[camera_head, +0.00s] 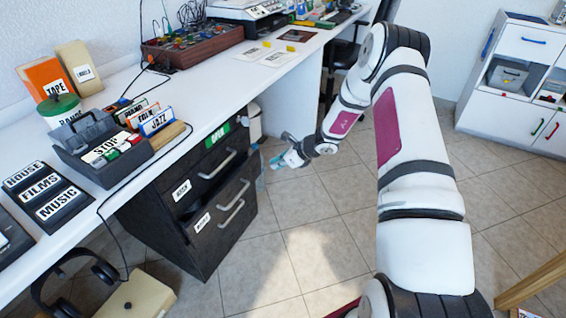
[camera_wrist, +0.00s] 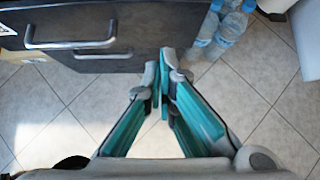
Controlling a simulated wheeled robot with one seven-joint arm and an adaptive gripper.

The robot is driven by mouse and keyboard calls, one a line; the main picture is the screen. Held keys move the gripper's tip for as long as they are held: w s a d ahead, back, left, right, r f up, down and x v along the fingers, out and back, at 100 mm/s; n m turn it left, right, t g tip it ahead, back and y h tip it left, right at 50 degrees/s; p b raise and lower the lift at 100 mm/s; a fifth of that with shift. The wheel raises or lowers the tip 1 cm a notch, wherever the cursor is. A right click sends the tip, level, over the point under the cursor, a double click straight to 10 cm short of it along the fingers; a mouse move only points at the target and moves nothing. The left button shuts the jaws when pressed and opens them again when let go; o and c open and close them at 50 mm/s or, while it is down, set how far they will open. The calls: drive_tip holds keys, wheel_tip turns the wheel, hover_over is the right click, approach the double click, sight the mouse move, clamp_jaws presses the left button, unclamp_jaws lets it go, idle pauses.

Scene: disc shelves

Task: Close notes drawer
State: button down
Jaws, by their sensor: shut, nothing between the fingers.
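The black drawer cabinet (camera_head: 172,238) stands under the white desk, with grey bar handles and small white labels too small to read surely. A green "OPEN" label is at its upper right. A dark gap shows between drawer fronts, so one drawer seems to stand out a little; I cannot tell which is the notes drawer. In the wrist view a dark drawer front (camera_wrist: 120,28) with a handle (camera_wrist: 70,45) is at the upper left. My gripper (camera_wrist: 163,56) is shut and empty, its tips close by that front's right edge. In the head view my gripper (camera_head: 281,158) is right of the cabinet.
Water bottles (camera_wrist: 222,28) stand on the floor right of my fingertips. The white desk (camera_head: 200,115) overhangs the cabinet. Headphones (camera_head: 70,285) and a beige box (camera_head: 140,298) are at the lower left. The tiled floor (camera_head: 315,240) in front is clear.

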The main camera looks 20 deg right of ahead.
drive_tip(key=w+a+f, duration=0.1)
drive_tip(key=w, duration=0.1)
drive_tip(key=w+a+f+b, duration=0.1)
drive_tip(key=w+a, duration=0.1)
drive_tip(key=w+a+f+b, duration=0.1)
drive_tip(key=w, duration=0.1)
drive_tip(key=shift+a+f, duration=0.3)
drive_tip(key=shift+a, duration=0.1)
